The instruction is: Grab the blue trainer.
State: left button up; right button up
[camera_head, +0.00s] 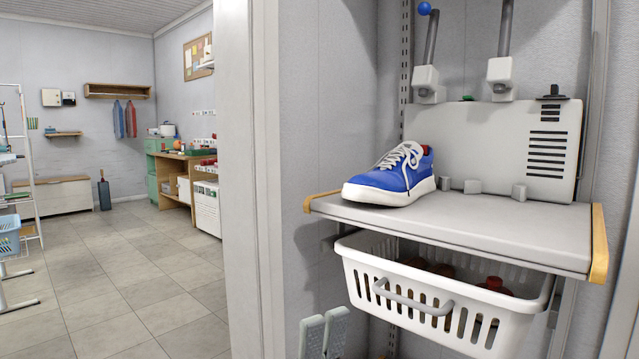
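The blue trainer (404,178) stands upright on a light grey shelf (490,231), near its left end. It has white laces, a thick white sole and a bit of red at the heel collar. Its toe points left and toward me. Nothing touches it but the shelf. I cannot make out either of my grippers in the head view.
A white slatted basket (345,262) with reddish-brown things hangs below the shelf. A grey panel (425,128) stands behind the trainer. Two light grey dotted pieces (338,333), unclear what, show at the bottom edge. A white post (245,200) stands left; tiled floor (120,290) lies beyond.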

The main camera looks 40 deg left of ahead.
aim_at(405, 174)
jog(key=u, duration=0.8)
